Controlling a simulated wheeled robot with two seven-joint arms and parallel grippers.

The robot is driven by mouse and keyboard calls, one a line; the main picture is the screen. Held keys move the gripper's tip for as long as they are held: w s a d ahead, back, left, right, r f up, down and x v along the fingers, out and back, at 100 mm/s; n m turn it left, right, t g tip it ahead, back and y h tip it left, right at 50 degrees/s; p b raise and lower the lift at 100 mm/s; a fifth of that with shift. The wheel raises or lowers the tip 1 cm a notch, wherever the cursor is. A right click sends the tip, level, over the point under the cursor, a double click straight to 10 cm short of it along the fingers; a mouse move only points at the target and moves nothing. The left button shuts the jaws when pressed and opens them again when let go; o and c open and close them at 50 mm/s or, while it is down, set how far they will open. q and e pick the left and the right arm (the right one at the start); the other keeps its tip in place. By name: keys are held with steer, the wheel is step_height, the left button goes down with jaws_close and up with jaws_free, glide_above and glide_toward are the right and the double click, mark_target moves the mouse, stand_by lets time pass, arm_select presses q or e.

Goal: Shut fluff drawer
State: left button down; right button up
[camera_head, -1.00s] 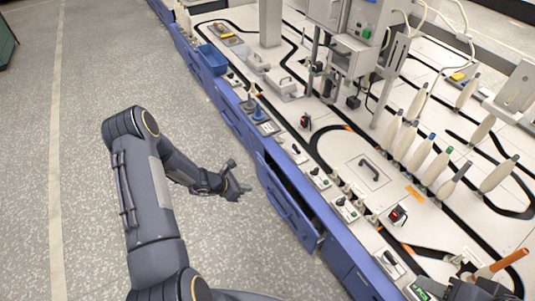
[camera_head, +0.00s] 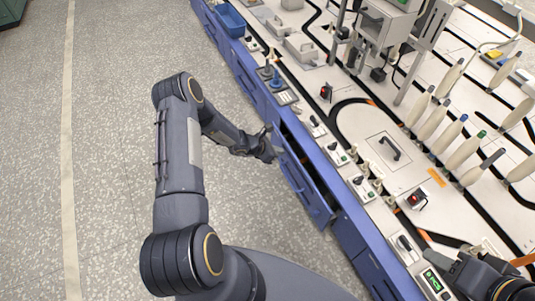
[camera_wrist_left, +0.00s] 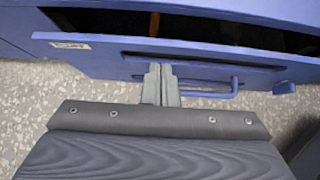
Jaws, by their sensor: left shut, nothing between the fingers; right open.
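The fluff drawer (camera_head: 304,190) is a blue drawer in the side of the long blue machine base. It stands partly open, with a dark gap behind its front. In the left wrist view its front (camera_wrist_left: 110,58) spans the top, with a label at left and a blue bar handle (camera_wrist_left: 235,86) below. My left gripper (camera_head: 270,147) is shut and empty at the drawer's far end. In the wrist view its fingertips (camera_wrist_left: 160,70) overlap the front beside the handle; I cannot tell whether they touch. My right gripper (camera_head: 445,248) is open over the machine top at lower right, partly cut off.
The machine top (camera_head: 375,120) carries a dark track, several bobbins (camera_head: 466,150) and small control boxes along its edge. A blue tray (camera_head: 229,18) sits at the far end. The speckled floor (camera_head: 110,130) left of the machine is clear.

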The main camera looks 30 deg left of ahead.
arm_select(q)
steer(key=shift+w+d, duration=0.55)
steer(key=shift+w, duration=0.15)
